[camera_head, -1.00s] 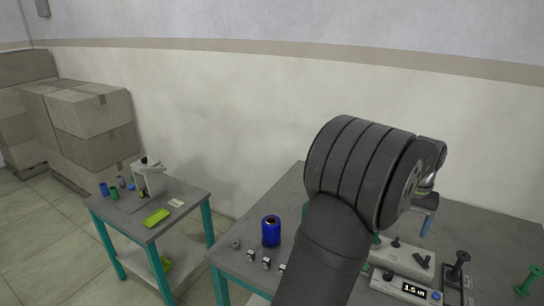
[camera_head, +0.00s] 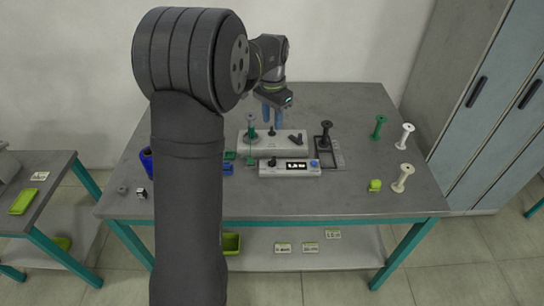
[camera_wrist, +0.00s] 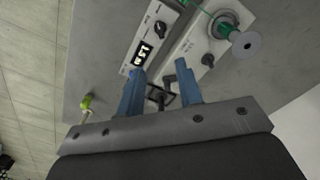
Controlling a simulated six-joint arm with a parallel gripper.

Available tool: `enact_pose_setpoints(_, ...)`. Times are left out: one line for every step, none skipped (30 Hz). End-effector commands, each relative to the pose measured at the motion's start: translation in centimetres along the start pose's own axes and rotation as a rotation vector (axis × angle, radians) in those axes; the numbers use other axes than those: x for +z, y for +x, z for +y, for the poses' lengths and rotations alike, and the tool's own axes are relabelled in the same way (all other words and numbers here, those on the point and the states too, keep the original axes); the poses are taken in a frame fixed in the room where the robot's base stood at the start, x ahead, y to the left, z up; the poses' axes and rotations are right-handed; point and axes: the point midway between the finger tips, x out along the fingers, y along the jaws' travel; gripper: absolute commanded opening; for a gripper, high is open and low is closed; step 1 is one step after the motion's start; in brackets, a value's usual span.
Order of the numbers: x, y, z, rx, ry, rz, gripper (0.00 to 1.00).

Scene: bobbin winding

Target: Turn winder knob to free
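The winder (camera_head: 262,147) is a pale box on the table, with a green-wound bobbin (camera_head: 251,125) upright at its left end. A black lever-like knob (camera_head: 295,140) sits on its right part, and a small black knob (camera_head: 271,132) stands nearer the bobbin. In the wrist view, the winder (camera_wrist: 192,48) lies beyond my fingers, with the small knob (camera_wrist: 207,60) near its edge and the lever knob (camera_wrist: 170,78) seen between the fingertips. My gripper (camera_head: 271,112) is open and empty, its blue fingers apart above the winder's back; it also shows in the wrist view (camera_wrist: 160,75).
A display box (camera_head: 290,171) stands in front of the winder. A black frame (camera_head: 328,158) with a black bobbin (camera_head: 325,135) is on its right. Green (camera_head: 378,126) and white bobbins (camera_head: 404,136) stand further right. My arm hides part of the table's left.

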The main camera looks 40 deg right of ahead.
Motion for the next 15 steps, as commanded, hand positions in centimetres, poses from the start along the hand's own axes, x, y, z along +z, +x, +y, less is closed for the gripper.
enact_pose_setpoints(0.0, 0.8, 0.0, 0.001, -0.001, -0.002, 0.33)
enact_pose_setpoints(0.0, 1.3, 0.0, 0.001, -0.001, -0.002, 0.33)
enact_pose_setpoints(0.1, 2.0, 0.0, 0.002, -0.002, -0.003, 0.33)
enact_pose_setpoints(0.1, 2.7, 0.0, 0.002, -0.002, -0.003, 0.33)
enact_pose_setpoints(0.1, 3.3, 0.0, 0.003, -0.002, -0.004, 0.33)
enact_pose_setpoints(0.1, 4.2, 0.0, 0.002, -0.002, -0.003, 0.33)
enact_pose_setpoints(0.1, 4.9, 0.1, 0.002, -0.003, -0.004, 0.33)
enact_pose_setpoints(0.1, 5.5, 0.1, 0.002, -0.003, -0.003, 0.33)
enact_pose_setpoints(0.1, 6.5, 0.1, 0.003, -0.003, -0.004, 0.33)
enact_pose_setpoints(0.1, 7.1, 0.0, 0.002, -0.003, -0.003, 0.33)
enact_pose_setpoints(0.1, 7.8, 0.0, 0.002, -0.003, -0.003, 0.33)
enact_pose_setpoints(0.1, 8.7, 0.0, 0.002, -0.003, -0.003, 0.33)
enact_pose_setpoints(0.1, 9.3, 0.1, 0.003, -0.003, -0.004, 0.33)
enact_pose_setpoints(0.1, 10.0, 0.1, 0.002, -0.003, -0.004, 0.33)
enact_pose_setpoints(0.1, 10.8, 0.1, 0.002, -0.003, -0.003, 0.33)
